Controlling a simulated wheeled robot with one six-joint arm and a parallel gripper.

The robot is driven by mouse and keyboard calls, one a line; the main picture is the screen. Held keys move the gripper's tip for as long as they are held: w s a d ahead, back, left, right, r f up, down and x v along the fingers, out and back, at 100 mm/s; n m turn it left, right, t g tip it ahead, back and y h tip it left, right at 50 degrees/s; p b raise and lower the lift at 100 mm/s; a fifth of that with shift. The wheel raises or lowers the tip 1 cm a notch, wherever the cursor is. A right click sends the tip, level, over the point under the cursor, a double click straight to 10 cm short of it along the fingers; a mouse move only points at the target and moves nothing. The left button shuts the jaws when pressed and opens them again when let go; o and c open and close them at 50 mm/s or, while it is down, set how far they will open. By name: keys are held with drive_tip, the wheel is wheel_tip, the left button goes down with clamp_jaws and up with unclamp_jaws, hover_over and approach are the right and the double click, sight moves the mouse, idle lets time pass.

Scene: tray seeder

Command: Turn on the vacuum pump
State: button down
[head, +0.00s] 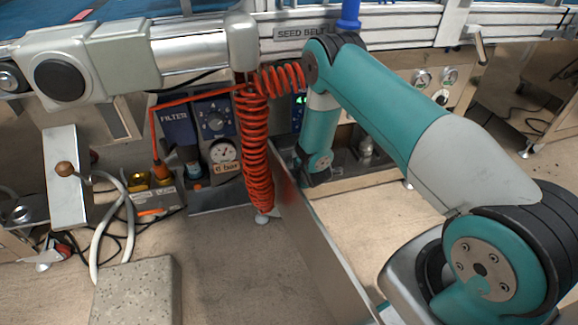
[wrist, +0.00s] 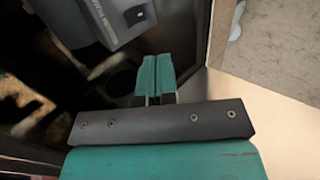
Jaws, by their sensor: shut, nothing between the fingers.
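A grey box (wrist: 92,22) with printed lettering and a dark switch-like part (wrist: 134,16) shows at the top left of the wrist view. The lettering is too blurred to read, so I cannot tell whether it is the vacuum pump. My gripper (wrist: 155,62) has its two teal fingers together, shut and empty. The fingertips point toward the box and appear just short of it, apart from the switch-like part. In the head view my arm reaches down below the seed belt rail, and it hides much of what stands there, including part of a panel with green digits (head: 300,99).
A coiled orange hose (head: 257,150) hangs just left of my arm. A blue filter unit (head: 175,122), a dial panel (head: 214,122) and a round gauge (head: 223,152) stand further left. An upright metal panel (head: 325,262) runs below my arm. Open floor lies to the right.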

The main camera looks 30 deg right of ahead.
sight(289, 159)
drive_tip(key=b+x, duration=0.4)
drive_tip(key=x, duration=0.5)
drive_tip(key=shift+s+a+f, duration=0.1)
drive_tip(key=shift+s+f, duration=0.1)
drive_tip(key=w, duration=0.1)
drive_tip(key=w+b, duration=0.2)
drive_tip(key=shift+w+d+f, duration=0.25)
drive_tip(key=shift+d+f, duration=0.05)
drive_tip(key=shift+d, duration=0.1)
drive_tip(key=shift+w+r+b, duration=0.15)
drive_tip(key=shift+w+b, duration=0.15)
drive_tip(key=shift+w, duration=0.15)
